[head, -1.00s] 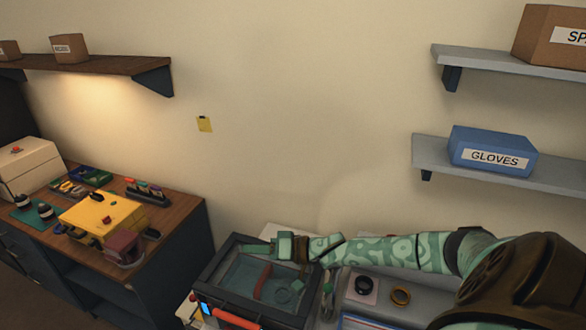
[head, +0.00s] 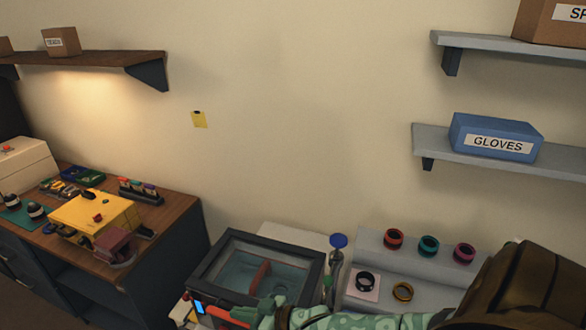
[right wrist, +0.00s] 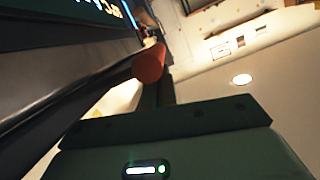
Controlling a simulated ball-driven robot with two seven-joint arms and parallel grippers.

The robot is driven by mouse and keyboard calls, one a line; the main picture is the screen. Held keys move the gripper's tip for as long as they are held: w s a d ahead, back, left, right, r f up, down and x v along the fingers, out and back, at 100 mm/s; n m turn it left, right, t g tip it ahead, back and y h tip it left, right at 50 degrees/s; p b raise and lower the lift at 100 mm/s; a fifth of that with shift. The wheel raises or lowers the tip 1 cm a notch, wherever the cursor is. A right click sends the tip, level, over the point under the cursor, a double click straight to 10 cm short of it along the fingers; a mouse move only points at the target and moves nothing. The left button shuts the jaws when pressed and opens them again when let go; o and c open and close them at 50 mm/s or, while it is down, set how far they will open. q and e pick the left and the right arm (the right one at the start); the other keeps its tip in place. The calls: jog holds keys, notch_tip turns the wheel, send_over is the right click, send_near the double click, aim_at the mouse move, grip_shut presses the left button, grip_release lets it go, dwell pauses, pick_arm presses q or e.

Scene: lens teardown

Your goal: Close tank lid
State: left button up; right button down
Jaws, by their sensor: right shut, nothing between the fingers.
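The tank (head: 203,285) stands at the bottom centre of the head view, with a dark frame, a lit blue display and a red bar handle (head: 228,316) at its front. A dark-framed clear lid (head: 270,240) appears to lie over its top; I cannot tell if it is fully seated. A red divider shows inside. My right gripper (head: 252,312) is shut and empty at the tank's front, close to the handle's right end. The right wrist view shows the gripper (right wrist: 168,118) with the red handle's end (right wrist: 150,64) just beyond it. My left gripper is out of view.
A bottle with a blue cap (head: 338,242) stands right of the tank. Several coloured rings, including a red one (head: 393,239), sit on the grey stepped bench. A wooden bench with a yellow box (head: 95,213) is at left. A blue gloves box (head: 497,137) is on a shelf.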

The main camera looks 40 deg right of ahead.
jog(key=shift+s+f, duration=0.25)
jog(key=shift+f, duration=0.15)
notch_tip(320, 180, up, 5)
jog(key=p, duration=0.5)
jog(key=d+b+v, duration=0.1)
jog(key=v, duration=0.8)
jog(key=shift+d, duration=0.15)
